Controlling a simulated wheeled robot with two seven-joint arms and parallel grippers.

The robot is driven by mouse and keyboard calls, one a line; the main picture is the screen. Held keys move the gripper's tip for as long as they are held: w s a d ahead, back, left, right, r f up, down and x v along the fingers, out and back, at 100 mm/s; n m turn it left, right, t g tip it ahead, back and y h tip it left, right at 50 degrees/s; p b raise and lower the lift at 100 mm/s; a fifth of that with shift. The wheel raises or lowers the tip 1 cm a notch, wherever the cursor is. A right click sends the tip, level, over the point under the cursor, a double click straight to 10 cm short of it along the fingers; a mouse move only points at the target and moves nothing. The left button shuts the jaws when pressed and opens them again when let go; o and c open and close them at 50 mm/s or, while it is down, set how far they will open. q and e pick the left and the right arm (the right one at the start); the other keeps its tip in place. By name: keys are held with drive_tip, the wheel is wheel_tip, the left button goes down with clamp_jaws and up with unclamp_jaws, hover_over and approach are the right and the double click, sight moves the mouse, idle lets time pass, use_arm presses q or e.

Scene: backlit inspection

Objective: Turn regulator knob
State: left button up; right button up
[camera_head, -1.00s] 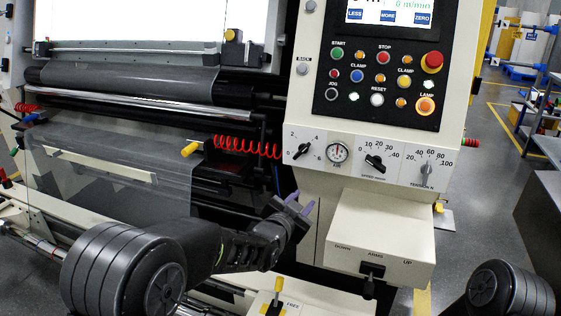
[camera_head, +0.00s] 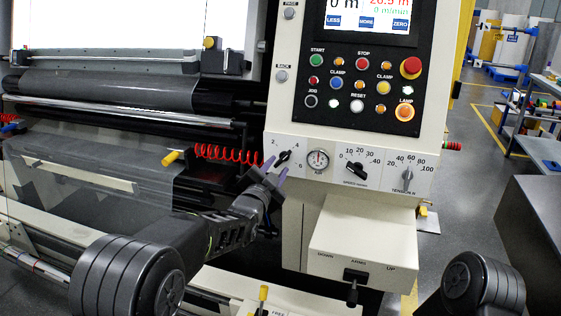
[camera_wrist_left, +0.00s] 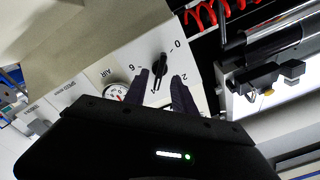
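The regulator knob (camera_head: 283,157) is a black pointer knob on the white lower strip of the machine panel, left of the round air gauge (camera_head: 317,160). Its dial has numbers from 0 to 6. In the left wrist view the knob (camera_wrist_left: 159,65) shows between and just beyond the fingertips, with its pointer toward the upper part of the picture. My left gripper (camera_head: 269,168) is open, just below and left of the knob in the head view. Its fingers (camera_wrist_left: 161,76) are apart and hold nothing. Contact with the knob cannot be told. My right gripper is out of view.
To the right on the strip are a speed knob (camera_head: 357,169) and a tension knob (camera_head: 407,178). Push buttons and a red stop button (camera_head: 411,67) sit above. An arms lever box (camera_head: 352,248) juts out below. A red coiled hose (camera_head: 226,153) hangs left of the knob.

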sight(281, 161)
use_arm(q)
drive_tip(key=shift+p+x, duration=0.3)
drive_tip(key=shift+x, duration=1.6)
drive_tip(key=shift+c, duration=0.3)
clamp_jaws()
